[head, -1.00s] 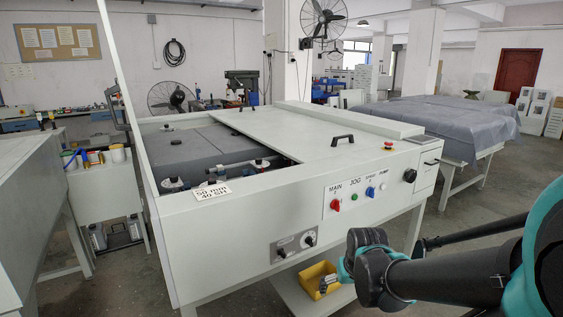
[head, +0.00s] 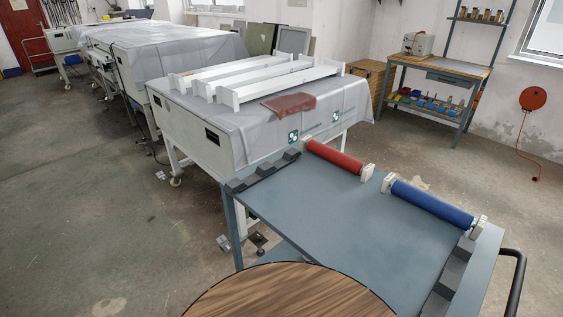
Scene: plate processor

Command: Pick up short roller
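Two rollers lie in end supports along the far right side of a blue-grey cart top (head: 345,215). The red roller (head: 335,158) is farther off and looks the shorter of the two. The blue roller (head: 432,201) is nearer and looks longer. Both have pale end blocks, and a gap separates them. My gripper is not in view, and nothing of my arm shows near the rollers.
Dark notched holders (head: 264,172) line the cart's left edge; more stand at its right end, by a black handle (head: 518,280). Behind is a covered machine (head: 215,125) with white beams (head: 262,78) and a red cloth (head: 290,104). Floor at left is mostly clear.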

